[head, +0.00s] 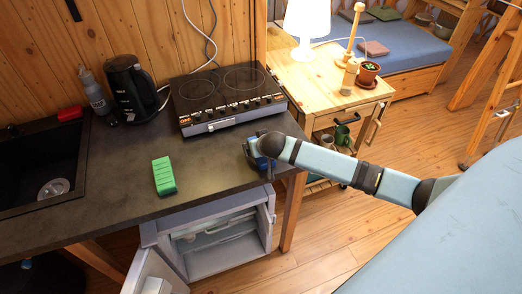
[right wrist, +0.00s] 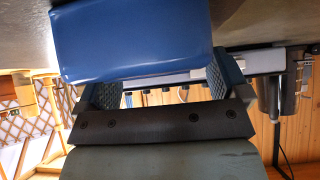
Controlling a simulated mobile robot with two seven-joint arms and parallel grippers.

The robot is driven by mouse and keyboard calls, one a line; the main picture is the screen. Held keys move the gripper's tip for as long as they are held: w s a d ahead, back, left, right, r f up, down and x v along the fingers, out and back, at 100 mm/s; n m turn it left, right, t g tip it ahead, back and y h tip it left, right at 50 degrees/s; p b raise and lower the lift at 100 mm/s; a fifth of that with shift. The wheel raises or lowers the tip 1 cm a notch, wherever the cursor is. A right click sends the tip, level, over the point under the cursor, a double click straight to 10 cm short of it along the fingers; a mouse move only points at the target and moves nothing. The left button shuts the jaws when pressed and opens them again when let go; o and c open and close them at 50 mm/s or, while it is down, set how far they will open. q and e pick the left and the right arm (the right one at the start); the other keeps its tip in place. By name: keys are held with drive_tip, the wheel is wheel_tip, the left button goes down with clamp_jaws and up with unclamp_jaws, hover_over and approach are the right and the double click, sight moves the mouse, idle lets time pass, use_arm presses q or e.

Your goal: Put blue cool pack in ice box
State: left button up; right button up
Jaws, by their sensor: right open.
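The blue cool pack (right wrist: 135,40) is a smooth blue block close in front of my right wrist camera. It lies between or just beyond the two fingers of my right gripper (head: 257,158), which are open; I cannot tell whether they touch it. In the head view my right gripper is low over the counter's right end, and a little of the blue pack (head: 264,163) shows beneath it. The ice box (head: 152,231) is a grey cabinet under the counter, with its front open and pale shelves or contents inside. My left gripper is out of view.
A green block (head: 163,175) lies on the dark counter (head: 215,178). A two-plate cooker (head: 228,96), black kettle (head: 130,90) and sink (head: 42,165) stand further back or left. A wooden side table (head: 300,84) with a lamp is at right.

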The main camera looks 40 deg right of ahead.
drive_tip(key=shift+w+f, duration=0.25)
drive_tip(key=shift+f, duration=0.05)
drive_tip(key=shift+c, duration=0.4)
drive_tip(key=c, duration=1.1)
drive_tip(key=shift+r, duration=0.1)
wheel_tip(320, 180, up, 19)
drive_tip(key=s+a+n, duration=0.1)
drive_tip(key=s+a, duration=0.3)
drive_tip(key=s+a+f+n+y+p, duration=0.1)
drive_tip(key=s+a, duration=0.3)
drive_tip(key=s+a+y, duration=0.1)
drive_tip(key=s+a, duration=0.3)
drive_tip(key=shift+a+f+n+p, duration=0.3)
drive_tip(key=shift+f+n+p, duration=0.05)
drive_tip(key=shift+n, duration=0.05)
